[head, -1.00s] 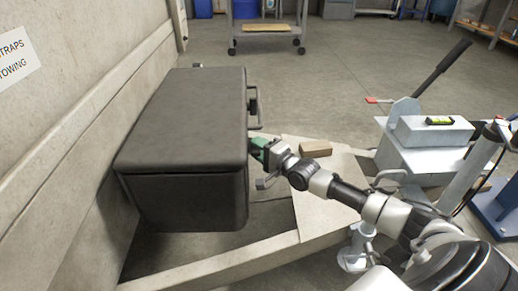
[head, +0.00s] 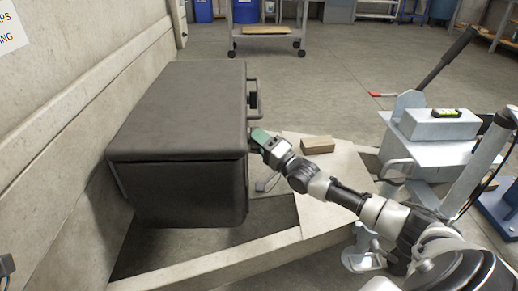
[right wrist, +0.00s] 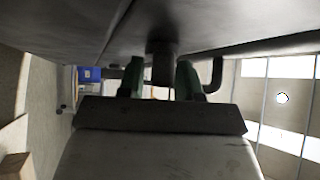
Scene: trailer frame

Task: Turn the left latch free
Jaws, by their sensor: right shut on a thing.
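A dark grey box (head: 185,110) with a closed lid sits on the trailer frame against the left wall. My right gripper (head: 254,138) is at the near end of the box's right-hand face, just below the lid edge. In the right wrist view its two green fingers (right wrist: 161,78) stand on either side of a dark latch piece (right wrist: 160,55) under the lid edge and are shut on it. In the head view the gripper hides this latch. My left gripper is not in view.
A dark handle (head: 253,93) sticks out farther back on the same face. A wooden block (head: 317,145) lies on the pale board (head: 325,185) beside my right arm. A grey winch stand (head: 430,150) with a long lever is at the right.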

